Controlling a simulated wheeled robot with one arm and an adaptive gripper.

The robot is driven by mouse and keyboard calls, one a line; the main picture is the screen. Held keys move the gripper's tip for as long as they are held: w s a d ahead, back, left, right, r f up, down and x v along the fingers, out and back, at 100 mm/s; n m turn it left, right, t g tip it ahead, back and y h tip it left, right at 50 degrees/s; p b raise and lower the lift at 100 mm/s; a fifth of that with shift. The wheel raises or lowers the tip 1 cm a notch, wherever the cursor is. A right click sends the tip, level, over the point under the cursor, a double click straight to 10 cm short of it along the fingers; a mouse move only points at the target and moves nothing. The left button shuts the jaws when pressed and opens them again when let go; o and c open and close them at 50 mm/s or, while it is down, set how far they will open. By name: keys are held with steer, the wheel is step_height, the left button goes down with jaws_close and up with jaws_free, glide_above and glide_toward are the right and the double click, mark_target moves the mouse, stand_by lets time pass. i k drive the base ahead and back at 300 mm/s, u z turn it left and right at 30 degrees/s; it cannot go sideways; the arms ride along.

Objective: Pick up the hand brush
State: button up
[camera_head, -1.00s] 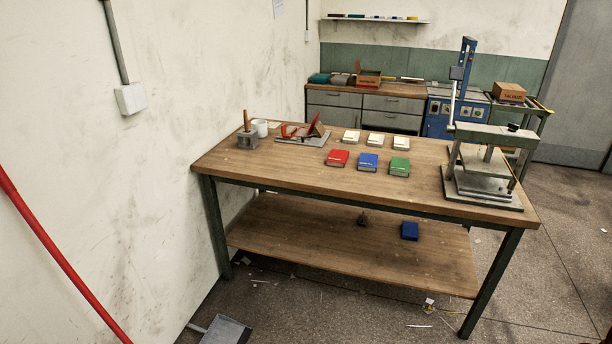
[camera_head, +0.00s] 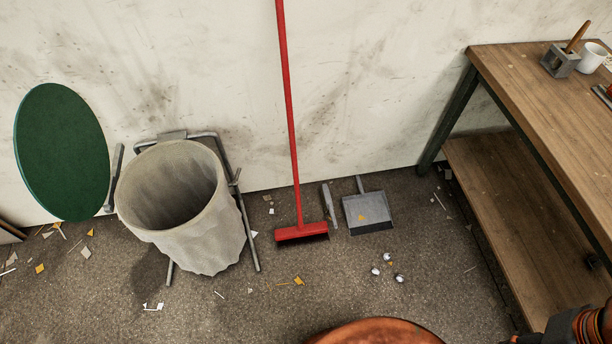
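A narrow grey hand brush (camera_head: 329,205) appears to lie on the floor near the wall, between the red broom's head and the dustpan. It is small in the view, and its bristles are hard to make out. The red broom (camera_head: 290,110) leans on the wall to the left of the brush. My gripper is not in view; only part of my arm shows at the bottom right corner.
A waste bin with a cloth-like liner (camera_head: 188,240) stands on a metal frame at left. A green round board (camera_head: 62,152) is beside it. The wooden workbench (camera_head: 540,110) with a lower shelf is at right. Small shiny balls (camera_head: 388,257) and paper scraps lie on the floor.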

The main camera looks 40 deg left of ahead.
mark_target(326, 194)
steer(key=u, duration=1)
steer(key=i, duration=0.9)
steer(key=u, duration=0.8)
